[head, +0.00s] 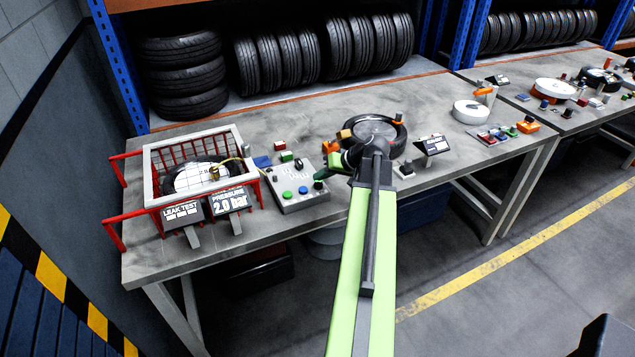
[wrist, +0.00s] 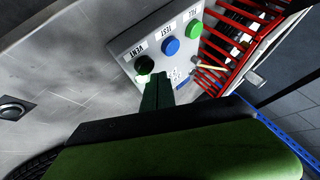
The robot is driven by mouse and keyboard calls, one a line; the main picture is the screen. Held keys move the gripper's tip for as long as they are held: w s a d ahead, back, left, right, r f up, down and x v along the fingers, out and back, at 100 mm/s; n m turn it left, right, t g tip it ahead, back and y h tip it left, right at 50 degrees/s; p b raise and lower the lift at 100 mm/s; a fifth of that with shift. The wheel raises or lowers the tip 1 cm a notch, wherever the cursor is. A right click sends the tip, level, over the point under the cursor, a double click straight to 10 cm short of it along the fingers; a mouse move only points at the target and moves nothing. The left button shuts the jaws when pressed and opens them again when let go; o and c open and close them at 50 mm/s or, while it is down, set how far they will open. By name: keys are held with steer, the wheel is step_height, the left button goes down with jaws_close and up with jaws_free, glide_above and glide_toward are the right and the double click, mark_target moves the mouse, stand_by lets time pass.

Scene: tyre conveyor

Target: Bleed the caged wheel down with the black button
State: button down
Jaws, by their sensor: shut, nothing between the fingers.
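A grey control box (head: 297,205) stands right of the cage. In the wrist view its sloped panel (wrist: 125,48) carries a green FILL button (wrist: 194,28), a blue TEST button (wrist: 170,46) and a black VENT button (wrist: 144,65). The red-barred cage (head: 155,190) with a pale frame holds a tyre with a white wheel (head: 190,180). A display (head: 231,201) before it reads PRESSURE 2.0 bar. My gripper (head: 321,173) is shut and empty, its tips close by the black button, also in the wrist view (wrist: 156,80). Whether they touch it I cannot tell.
A sign (head: 183,213) reading LEAK TEST stands before the cage. Another wheel (head: 375,128) lies on the bench behind my arm. Tyres fill the rack behind. Bench between sign and roll is clear.

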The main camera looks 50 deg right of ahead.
mark_target(321, 185)
steer(key=shift+r, duration=0.1)
step_height(321, 185, up, 5)
steer(key=p, duration=0.5)
stand_by(0.3)
